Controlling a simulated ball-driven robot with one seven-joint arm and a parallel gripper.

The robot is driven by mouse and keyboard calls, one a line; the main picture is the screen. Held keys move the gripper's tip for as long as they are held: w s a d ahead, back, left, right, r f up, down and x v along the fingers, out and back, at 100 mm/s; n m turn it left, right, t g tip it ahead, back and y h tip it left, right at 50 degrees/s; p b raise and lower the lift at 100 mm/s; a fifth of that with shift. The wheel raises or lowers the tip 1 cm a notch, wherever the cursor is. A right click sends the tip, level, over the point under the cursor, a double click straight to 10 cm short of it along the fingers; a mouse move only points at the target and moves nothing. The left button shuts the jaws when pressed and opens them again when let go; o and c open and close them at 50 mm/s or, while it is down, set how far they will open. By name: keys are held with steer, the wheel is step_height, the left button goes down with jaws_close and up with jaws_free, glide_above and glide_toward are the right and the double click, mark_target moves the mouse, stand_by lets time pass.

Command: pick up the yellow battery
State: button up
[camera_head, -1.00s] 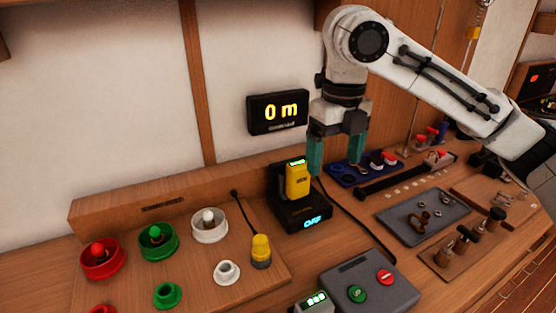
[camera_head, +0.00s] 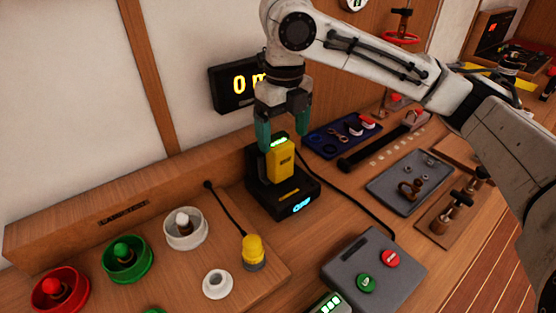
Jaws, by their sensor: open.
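The yellow battery (camera_head: 280,163) stands upright in a black charger dock (camera_head: 268,200) with a lit display, against the back ledge of the bench. A green light strip shows at its top. My gripper (camera_head: 283,132) points down with its two teal fingers apart. Its fingertips are at about the height of the battery's top in the picture, one finger to each side of it. The left finger's tip overlaps the dock's upper part. I cannot tell whether either finger touches the battery.
A black display (camera_head: 236,86) hangs on the wall behind my gripper, partly covered by it. A yellow plug (camera_head: 253,249) with a cable stands left of the dock. A grey button box (camera_head: 374,268) is at front right. A blue tray (camera_head: 343,134) lies right of my gripper.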

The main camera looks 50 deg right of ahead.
mark_target(284, 146)
step_height(284, 146, down, 5)
steer(key=shift+f, duration=0.1)
stand_by(0.3)
steer(key=c, duration=1.3)
step_height(284, 146, up, 10)
steer(key=shift+r+p, duration=0.1)
steer(key=shift+p, duration=0.2)
steer(key=shift+r+p, duration=0.85)
steer(key=shift+p, duration=0.1)
